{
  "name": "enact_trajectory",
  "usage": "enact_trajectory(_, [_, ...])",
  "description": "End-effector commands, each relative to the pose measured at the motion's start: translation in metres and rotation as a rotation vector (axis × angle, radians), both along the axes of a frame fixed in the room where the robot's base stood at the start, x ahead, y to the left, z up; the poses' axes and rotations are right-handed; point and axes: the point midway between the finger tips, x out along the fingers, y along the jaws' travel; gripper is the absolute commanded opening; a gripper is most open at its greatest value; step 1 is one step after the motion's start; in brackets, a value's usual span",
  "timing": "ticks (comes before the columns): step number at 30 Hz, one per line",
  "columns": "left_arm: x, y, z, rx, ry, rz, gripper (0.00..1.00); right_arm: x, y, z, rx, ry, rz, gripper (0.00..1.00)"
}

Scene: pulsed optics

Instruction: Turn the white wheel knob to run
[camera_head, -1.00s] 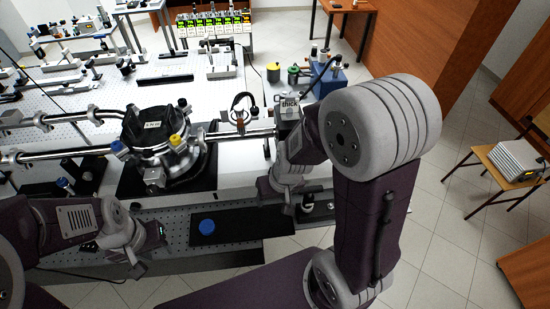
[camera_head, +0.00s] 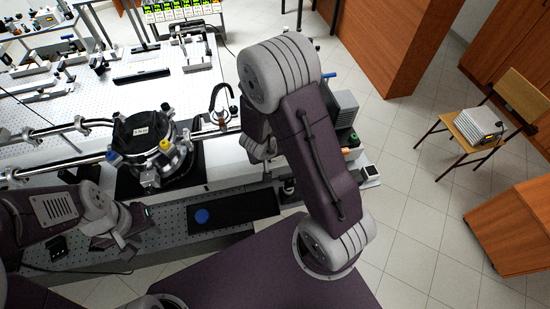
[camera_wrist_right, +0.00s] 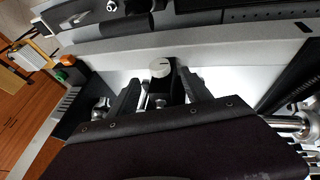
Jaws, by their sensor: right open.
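In the right wrist view a round pale knob (camera_wrist_right: 160,67) with a dark line on its face shows beyond my right gripper (camera_wrist_right: 161,90). It looks like the white wheel knob. The two dark fingers are apart, one on each side of the knob in the picture. I cannot tell whether they touch it. A dark block below the knob shows between the fingers.
A black round chamber (camera_head: 147,135) with metal pipes stands on the optical bench. A blue disc (camera_head: 202,216) lies on a black mat (camera_head: 250,207) near the front edge.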

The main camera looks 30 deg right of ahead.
Motion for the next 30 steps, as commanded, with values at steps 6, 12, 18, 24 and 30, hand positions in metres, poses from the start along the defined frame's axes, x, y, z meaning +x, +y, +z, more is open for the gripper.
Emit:
enact_trajectory(6, [0.0, 0.0, -0.024, 0.0, 0.0, 0.0, 0.36, 0.013, -0.014, -0.041, 0.001, 0.001, -0.002, 0.57])
enact_trajectory(12, [0.0, 0.0, -0.027, 0.0, 0.0, 0.0, 0.36, 0.018, -0.018, -0.05, 0.001, 0.0, -0.001, 0.57])
enact_trajectory(18, [0.0, 0.0, -0.026, 0.0, 0.0, 0.0, 0.36, 0.018, -0.018, -0.049, 0.002, -0.001, 0.0, 0.57])
enact_trajectory(24, [0.0, 0.0, -0.026, 0.0, 0.0, 0.0, 0.36, 0.018, -0.018, -0.049, 0.002, -0.001, 0.0, 0.01])
enact_trajectory(30, [0.0, 0.0, -0.029, 0.0, 0.0, 0.0, 0.36, 0.018, -0.018, -0.051, 0.012, -0.004, -0.001, 0.0])
